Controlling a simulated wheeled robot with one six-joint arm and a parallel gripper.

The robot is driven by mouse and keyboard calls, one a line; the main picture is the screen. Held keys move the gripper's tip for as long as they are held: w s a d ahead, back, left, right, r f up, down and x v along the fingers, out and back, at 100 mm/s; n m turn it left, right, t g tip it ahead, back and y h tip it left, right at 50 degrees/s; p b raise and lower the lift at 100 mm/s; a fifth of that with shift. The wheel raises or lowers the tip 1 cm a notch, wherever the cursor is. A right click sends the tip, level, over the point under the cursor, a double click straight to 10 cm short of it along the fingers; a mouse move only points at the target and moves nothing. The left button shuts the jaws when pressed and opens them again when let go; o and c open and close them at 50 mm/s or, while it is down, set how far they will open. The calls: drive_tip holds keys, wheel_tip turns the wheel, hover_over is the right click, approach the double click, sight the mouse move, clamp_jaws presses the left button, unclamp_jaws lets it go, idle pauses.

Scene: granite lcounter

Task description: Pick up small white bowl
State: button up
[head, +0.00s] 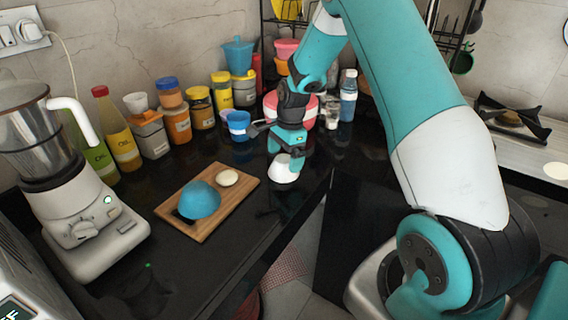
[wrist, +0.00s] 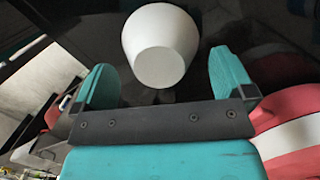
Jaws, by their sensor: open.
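The small white bowl (head: 284,170) is on the black counter, directly below my gripper (head: 290,160) in the head view. In the wrist view the white bowl (wrist: 160,45) shows its round base toward the camera and lies between and just beyond the two teal fingers. My gripper (wrist: 165,82) is open, with a finger on either side of the bowl's near part. I cannot tell whether either finger touches it; dark gaps show on both sides.
A wooden board (head: 232,199) with a blue rounded object (head: 199,200) and a pale round item (head: 227,178) lies left of the bowl. A blue cup (head: 238,125) and a red-and-white container (head: 304,112) stand behind. A blender (head: 75,190) is far left. The counter edge is close on the right.

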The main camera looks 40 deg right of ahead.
sight(285, 158)
drive_tip(key=f, duration=0.3)
drive_tip(key=shift+a+f, duration=0.1)
drive_tip(key=shift+a, duration=0.1)
drive_tip(key=c, duration=0.7)
